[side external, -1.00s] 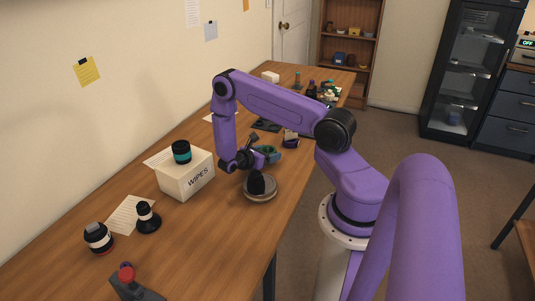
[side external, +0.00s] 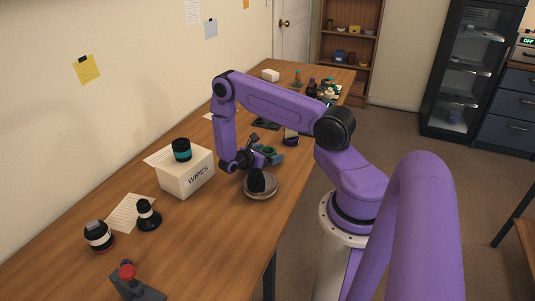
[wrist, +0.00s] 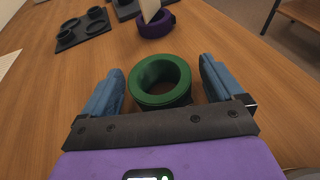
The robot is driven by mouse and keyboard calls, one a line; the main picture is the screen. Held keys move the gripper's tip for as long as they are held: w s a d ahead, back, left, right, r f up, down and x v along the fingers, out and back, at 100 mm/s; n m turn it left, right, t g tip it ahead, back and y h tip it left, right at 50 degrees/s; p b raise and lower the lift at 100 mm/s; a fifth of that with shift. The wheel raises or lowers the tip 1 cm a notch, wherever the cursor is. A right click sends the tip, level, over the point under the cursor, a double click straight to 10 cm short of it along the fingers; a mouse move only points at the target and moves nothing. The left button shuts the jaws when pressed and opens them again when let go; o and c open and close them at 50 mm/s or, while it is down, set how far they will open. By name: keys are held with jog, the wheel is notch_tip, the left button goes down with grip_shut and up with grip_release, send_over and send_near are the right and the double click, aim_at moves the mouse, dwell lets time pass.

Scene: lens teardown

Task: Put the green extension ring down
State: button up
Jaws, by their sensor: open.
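The green extension ring (wrist: 160,80) lies between the two blue fingers of my gripper (wrist: 160,84) in the wrist view, with a visible gap on each side. The ring's hole faces up and it appears to rest on the wooden table, though its lower part is partly hidden by the gripper's front. My gripper is open around it. In the side external view my gripper (side external: 262,155) is low over the table, to the right of the wipes box, and a bit of the green ring (side external: 268,149) shows between the fingers.
A purple ring (wrist: 155,24) with a pale upright piece in it stands beyond. A dark tray with round holders (wrist: 82,32) is at upper left. A round dish (side external: 260,190) with a dark item and a wipes box (side external: 187,174) stand nearby. Bare table surrounds the ring.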

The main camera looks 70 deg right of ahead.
jog(key=shift+r, duration=0.15)
jog(key=v, duration=1.2)
jog(key=shift+r, duration=0.4)
jog(key=s+a+r+m+t+y, duration=0.1)
jog(key=s+a+r+t+y, duration=0.15)
jog(key=a+r, duration=0.45)
jog(key=s+a+r+m+t+y, duration=0.1)
jog(key=s+a+r+y, duration=0.3)
jog(key=a, duration=0.6)
jog(key=s+a+r+y, duration=0.4)
jog(key=s, duration=0.3)
jog(key=s+a+r+t+y, duration=0.1)
jog(key=s+a+r+y, duration=0.2)
jog(key=s, duration=0.5)
jog(key=shift+s+a+r+y, duration=0.2)
jog(key=shift+a+r+y, duration=0.15)
jog(key=shift+a+r, duration=0.6)
jog(key=shift+a+f, duration=0.15)
jog(key=shift+f, duration=0.05)
